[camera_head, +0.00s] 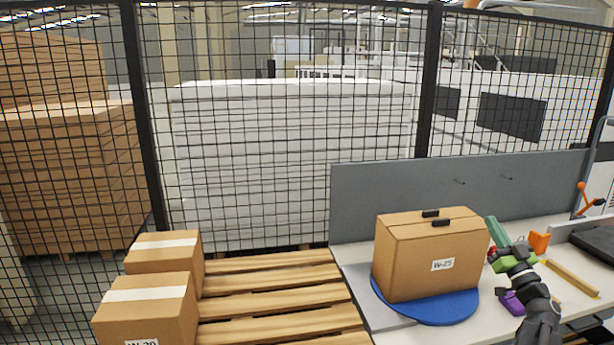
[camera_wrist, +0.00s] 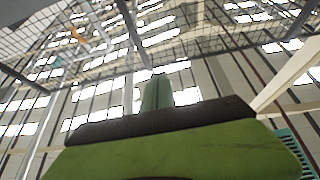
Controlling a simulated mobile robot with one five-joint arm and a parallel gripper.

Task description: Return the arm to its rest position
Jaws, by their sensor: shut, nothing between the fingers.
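My gripper (camera_head: 498,232) is at the right in the head view, raised over the workbench just right of the cardboard box marked W-25 (camera_head: 425,262). Its green fingers are together, with nothing between them. In the wrist view, the closed green fingers (camera_wrist: 156,92) point up toward the ceiling and its bright windows. My dark arm runs down from the gripper to the lower right of the head view. The gripper looks close to the box's right edge; whether it touches cannot be told.
The box stands on a blue round disc (camera_head: 440,315) on the white bench. A purple item (camera_head: 511,303), an orange item (camera_head: 539,242) and a wooden strip (camera_head: 572,278) are around my arm. A grey panel (camera_head: 400,190) backs the bench. Two cartons (camera_head: 150,310) sit on a pallet (camera_head: 275,302) at left.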

